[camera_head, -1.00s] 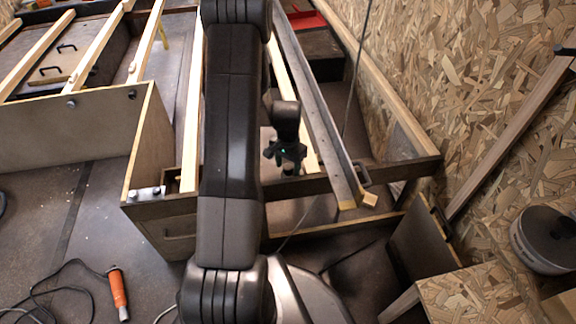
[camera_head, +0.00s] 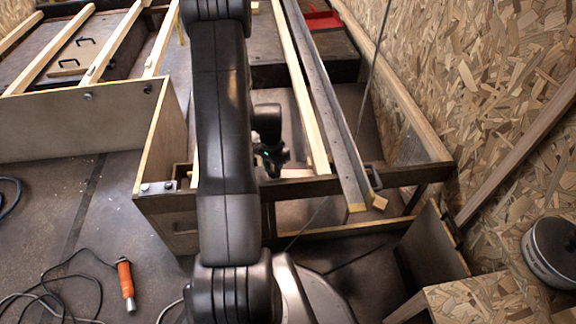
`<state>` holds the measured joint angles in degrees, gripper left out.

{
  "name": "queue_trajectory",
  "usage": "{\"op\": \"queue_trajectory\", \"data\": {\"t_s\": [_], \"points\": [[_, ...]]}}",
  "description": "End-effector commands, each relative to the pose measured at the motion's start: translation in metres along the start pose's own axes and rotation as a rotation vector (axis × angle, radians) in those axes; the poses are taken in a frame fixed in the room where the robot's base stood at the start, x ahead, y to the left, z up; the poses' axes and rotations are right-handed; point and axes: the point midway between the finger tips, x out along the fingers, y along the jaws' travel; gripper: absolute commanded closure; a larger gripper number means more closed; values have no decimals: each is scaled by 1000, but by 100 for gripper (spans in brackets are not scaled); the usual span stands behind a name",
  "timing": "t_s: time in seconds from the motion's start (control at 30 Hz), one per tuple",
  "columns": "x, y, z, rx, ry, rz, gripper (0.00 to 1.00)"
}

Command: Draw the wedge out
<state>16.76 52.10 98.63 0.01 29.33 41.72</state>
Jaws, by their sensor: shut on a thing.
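My gripper (camera_head: 271,166) hangs over the dark crossbar, left of the long pale batten. Its jaws are shut on a short pale piece, which I take to be the wedge (camera_head: 297,173). The wedge shows just right of the fingertips, by the crossbar, and its left part is hidden by the gripper. I cannot tell whether it touches the crossbar. A small pale wooden block (camera_head: 380,203) shows at the near end of the grey metal beam (camera_head: 343,150), away from the gripper.
The dark crossbar (camera_head: 400,176) runs below the beam and the pale batten (camera_head: 308,110). A chipboard wall (camera_head: 500,90) stands at right. A round lidded pot (camera_head: 553,252) is at lower right. An orange-handled tool (camera_head: 126,284) with a cable lies on the open floor at left.

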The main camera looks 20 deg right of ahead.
Motion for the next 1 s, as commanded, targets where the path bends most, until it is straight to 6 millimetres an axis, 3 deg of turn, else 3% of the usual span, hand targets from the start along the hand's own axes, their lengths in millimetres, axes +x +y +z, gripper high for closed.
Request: {"op": "queue_trajectory", "data": {"t_s": [0.43, 0.47, 0.53, 0.87, 1.0], "points": [[0, -8, 8, 1, 2, -2, 100], [0, -8, 8, 1, 2, -2, 64], [0, -8, 8, 1, 2, -2, 51], [-2, -8, 8, 0, 1, -1, 48], [-19, -8, 7, 0, 3, -3, 48]]}}
